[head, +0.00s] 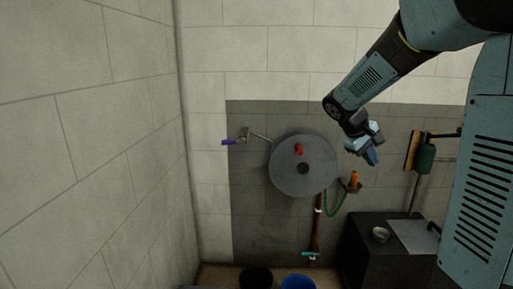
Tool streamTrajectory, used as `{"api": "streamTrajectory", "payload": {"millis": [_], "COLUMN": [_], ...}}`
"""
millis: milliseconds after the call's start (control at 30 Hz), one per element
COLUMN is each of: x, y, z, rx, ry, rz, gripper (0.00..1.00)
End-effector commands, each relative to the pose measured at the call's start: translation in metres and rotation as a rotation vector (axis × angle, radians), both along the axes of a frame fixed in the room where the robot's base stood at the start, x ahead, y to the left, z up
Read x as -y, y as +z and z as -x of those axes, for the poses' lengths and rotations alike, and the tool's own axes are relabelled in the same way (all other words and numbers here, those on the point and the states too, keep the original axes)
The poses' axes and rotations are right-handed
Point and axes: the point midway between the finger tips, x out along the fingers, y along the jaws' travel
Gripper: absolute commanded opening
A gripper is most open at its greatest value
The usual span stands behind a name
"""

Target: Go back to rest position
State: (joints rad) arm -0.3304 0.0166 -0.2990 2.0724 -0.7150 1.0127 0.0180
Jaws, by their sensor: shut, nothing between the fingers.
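My arm reaches in from the upper right in the head view, bent down towards the wall. My gripper (371,157) is at its end, small in the picture, with blue fingers pointing down. It looks shut and empty. It shows to the right of a large round grey disc (285,171) on the wall, with a gap between them in the picture. How far my gripper is from the wall I cannot tell.
The disc bears a red handle (299,149). A purple-handled lever (230,142) is to its left. An orange-topped fitting (354,180) with a green hose (336,204) sits below my gripper. A dark cabinet (372,245) and a blue bucket (298,282) stand low. The left wall is bare.

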Motion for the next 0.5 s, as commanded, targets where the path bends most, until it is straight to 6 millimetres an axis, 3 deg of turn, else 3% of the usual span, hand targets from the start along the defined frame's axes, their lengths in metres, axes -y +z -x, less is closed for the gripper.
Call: {"api": "streamTrajectory", "payload": {"millis": [500], "x": [-0.036], "y": [0.029], "z": [0.134], "rx": [0.191], "ry": [-0.123], "rz": [-0.383], "gripper": [0.00]}}
